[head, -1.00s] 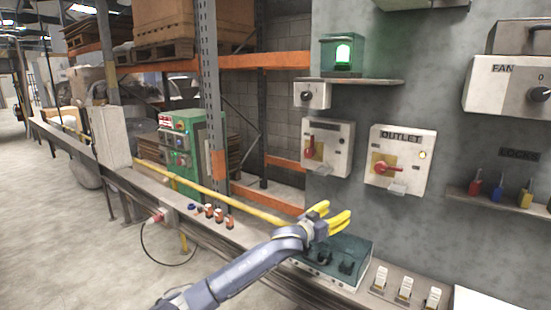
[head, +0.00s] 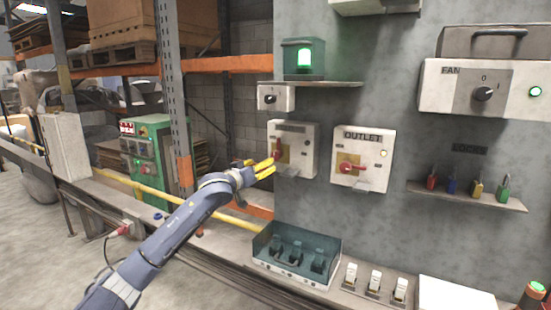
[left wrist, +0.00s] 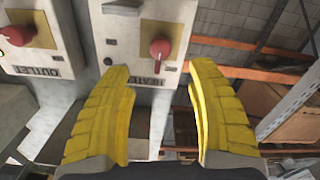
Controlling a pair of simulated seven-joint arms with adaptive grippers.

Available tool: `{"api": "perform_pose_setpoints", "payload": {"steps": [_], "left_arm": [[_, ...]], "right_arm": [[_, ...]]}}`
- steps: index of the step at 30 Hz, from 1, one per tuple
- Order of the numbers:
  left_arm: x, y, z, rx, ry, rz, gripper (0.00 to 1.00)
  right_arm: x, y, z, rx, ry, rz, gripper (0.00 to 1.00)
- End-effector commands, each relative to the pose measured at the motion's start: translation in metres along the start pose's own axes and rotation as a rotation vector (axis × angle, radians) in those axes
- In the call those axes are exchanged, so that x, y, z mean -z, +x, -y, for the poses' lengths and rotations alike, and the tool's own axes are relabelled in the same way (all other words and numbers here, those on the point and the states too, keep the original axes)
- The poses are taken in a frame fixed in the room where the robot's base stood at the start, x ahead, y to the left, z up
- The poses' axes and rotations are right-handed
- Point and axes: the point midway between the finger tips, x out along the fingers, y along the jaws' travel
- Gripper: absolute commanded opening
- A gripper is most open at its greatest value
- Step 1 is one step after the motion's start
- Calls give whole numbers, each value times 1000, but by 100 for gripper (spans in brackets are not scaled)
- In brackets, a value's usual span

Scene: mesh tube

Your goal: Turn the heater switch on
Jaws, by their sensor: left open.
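The heater switch (head: 310,150) is a white wall box with a yellow plate and a red handle (head: 277,153), left of the OUTLET box. In the left wrist view the picture is upside down, and the red handle (left wrist: 159,49) with a HEATER label below it lies beyond and between the fingertips. My left gripper (head: 262,168), with yellow fingers, is in front of the lower left of the heater box. It is open and empty, and its fingers (left wrist: 160,74) stand apart on either side of the handle's line. Contact with the handle is not visible. My right gripper is not in view.
The OUTLET box (head: 372,150) with its own red handle is close on the right. Below are a teal clear-covered switch case (head: 297,255) and several white rocker switches (head: 375,278) on the bench. A shelf with a green lamp (head: 304,60) is above.

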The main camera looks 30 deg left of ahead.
Motion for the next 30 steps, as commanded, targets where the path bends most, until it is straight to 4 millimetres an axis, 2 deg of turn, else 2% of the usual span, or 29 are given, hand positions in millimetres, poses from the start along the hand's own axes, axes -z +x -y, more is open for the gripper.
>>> {"api": "perform_pose_setpoints", "payload": {"steps": [15, 21, 30], "left_arm": [[1, 83, -1, 0, -1, -1, 57], [0, 104, 0, 0, -1, 0, 57], [0, 117, 0, -1, 1, 0, 57]], "right_arm": [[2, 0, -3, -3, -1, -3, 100], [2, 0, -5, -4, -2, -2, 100], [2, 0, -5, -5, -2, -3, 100]]}}
